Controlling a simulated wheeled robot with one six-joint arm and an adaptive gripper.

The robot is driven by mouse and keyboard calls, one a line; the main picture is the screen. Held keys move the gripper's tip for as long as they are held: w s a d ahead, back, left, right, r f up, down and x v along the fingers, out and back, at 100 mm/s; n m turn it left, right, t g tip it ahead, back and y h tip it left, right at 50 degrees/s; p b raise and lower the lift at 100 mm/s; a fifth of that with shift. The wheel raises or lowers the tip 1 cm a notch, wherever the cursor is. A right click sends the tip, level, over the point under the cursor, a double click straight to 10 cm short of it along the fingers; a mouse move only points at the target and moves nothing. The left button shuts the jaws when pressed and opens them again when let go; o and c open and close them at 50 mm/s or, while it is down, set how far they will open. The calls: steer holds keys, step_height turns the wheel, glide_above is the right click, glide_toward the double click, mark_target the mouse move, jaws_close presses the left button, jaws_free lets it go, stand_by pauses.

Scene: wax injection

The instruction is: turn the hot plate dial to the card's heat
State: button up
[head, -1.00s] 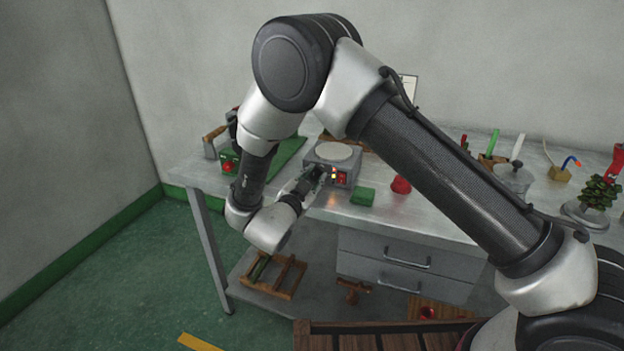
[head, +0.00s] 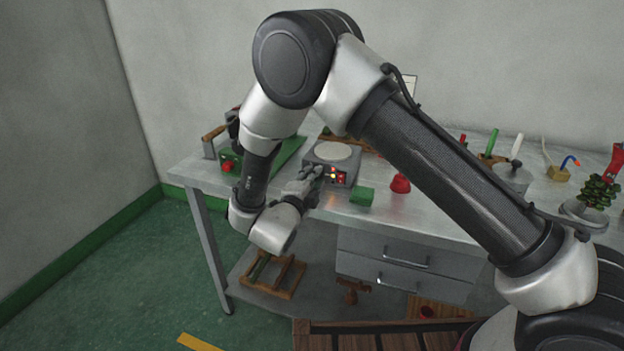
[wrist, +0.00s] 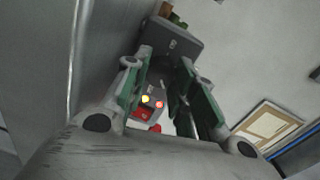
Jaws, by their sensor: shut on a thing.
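The hot plate (head: 345,160) is a grey box with a round pale top, standing near the table's front edge. Its front has lit yellow and red lamps and a red switch; these also show in the wrist view, between my fingers (wrist: 145,99). My gripper (head: 314,172) is at the left part of that front, shut on the dial. In the wrist view the green-padded fingers flank a dark part of the front (wrist: 178,88). The dial's pointer and marks cannot be read. A pale card (head: 410,84) stands behind my arm, partly hidden; its text is unreadable.
A green block (head: 362,196) and a red rounded piece (head: 400,184) lie right of the hot plate on the metal table (head: 440,215). A green device with a red button (head: 229,163) stands left. Drawers (head: 405,262) are below the tabletop.

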steer(key=m, duration=0.4)
steer(key=shift+f, duration=0.1)
steer(key=shift+d+f+m, duration=0.1)
steer(key=shift+m, duration=1.9)
steer(key=o, duration=1)
steer(key=shift+s, duration=0.1)
steer(key=shift+o, duration=0.2)
